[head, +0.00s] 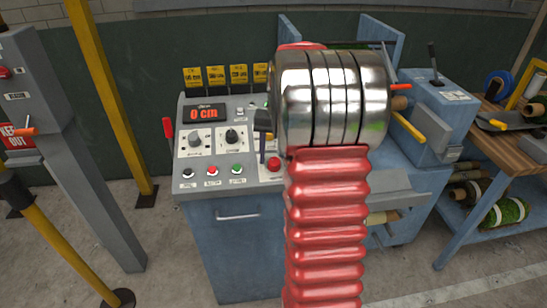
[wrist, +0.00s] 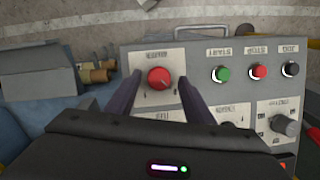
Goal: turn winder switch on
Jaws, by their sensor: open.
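A red round knob (wrist: 160,77) sits on a pale plate of the control panel, under a label too blurred to read for certain; it looks like the winder switch. It also shows in the head view (head: 274,164), just left of my red arm. My gripper (wrist: 160,70) is open, one dark finger on each side of the knob. The fingers look apart from it, and contact cannot be told. In the head view my gripper (head: 264,140) is partly hidden behind my arm. The control panel (head: 255,110) shows 0 cm on its display.
Green, red and black buttons (wrist: 257,72) marked START, STOP and JOG sit beside the knob's plate. Grey and black dials (head: 231,136) lie further up the panel. A red lever (head: 167,134) stands at its left edge. Yellow posts (head: 110,100) and a grey pillar stand left.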

